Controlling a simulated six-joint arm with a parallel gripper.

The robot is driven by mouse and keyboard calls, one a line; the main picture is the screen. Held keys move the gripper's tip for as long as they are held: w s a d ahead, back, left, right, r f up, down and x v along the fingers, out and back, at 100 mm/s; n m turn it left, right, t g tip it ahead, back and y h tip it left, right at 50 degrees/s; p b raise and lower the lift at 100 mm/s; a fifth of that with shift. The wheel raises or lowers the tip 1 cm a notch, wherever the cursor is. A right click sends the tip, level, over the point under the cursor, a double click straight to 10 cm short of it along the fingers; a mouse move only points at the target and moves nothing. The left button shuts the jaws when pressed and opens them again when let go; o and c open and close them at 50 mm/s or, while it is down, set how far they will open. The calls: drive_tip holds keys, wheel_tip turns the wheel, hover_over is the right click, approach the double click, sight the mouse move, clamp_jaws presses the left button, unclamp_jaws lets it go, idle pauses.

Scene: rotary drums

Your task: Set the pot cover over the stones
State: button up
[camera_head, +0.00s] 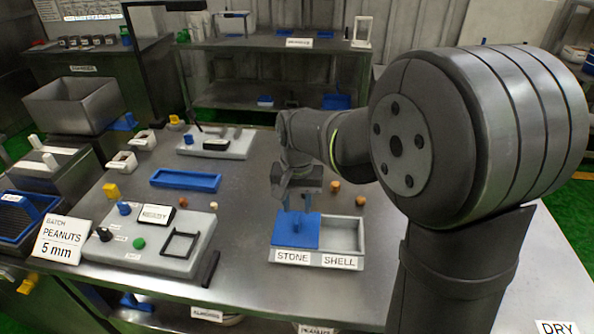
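The blue cover (284,238) lies over the left compartment of a grey two-part tray (343,262), the side labelled STONE. It looks level, and a small raised blue part shows on its top. Any stones under it are hidden. The right compartment, labelled SHELL, is uncovered and looks empty. My gripper (296,200) points down just above the far part of the cover. Its fingers are small and dark here, with a blue upright patch between or behind them. I cannot tell whether they touch anything or how far apart they are.
Several small brown-orange pieces (335,186) lie behind the tray. A control panel (152,237) with knobs and a black frame stands to the left, a blue tray (186,180) behind it. My arm fills the right side and hides the table there.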

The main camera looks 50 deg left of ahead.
sight(299, 219)
wheel_tip(299, 219, up, 12)
idle(0.3)
drive_tip(key=shift+f, duration=0.1)
idle(0.4)
wheel_tip(299, 219, down, 18)
drive_tip(key=shift+r, duration=0.2)
drive_tip(key=shift+w+d+r, duration=0.1)
drive_tip(key=shift+w+d, duration=0.05)
drive_tip(key=shift+o, duration=0.4)
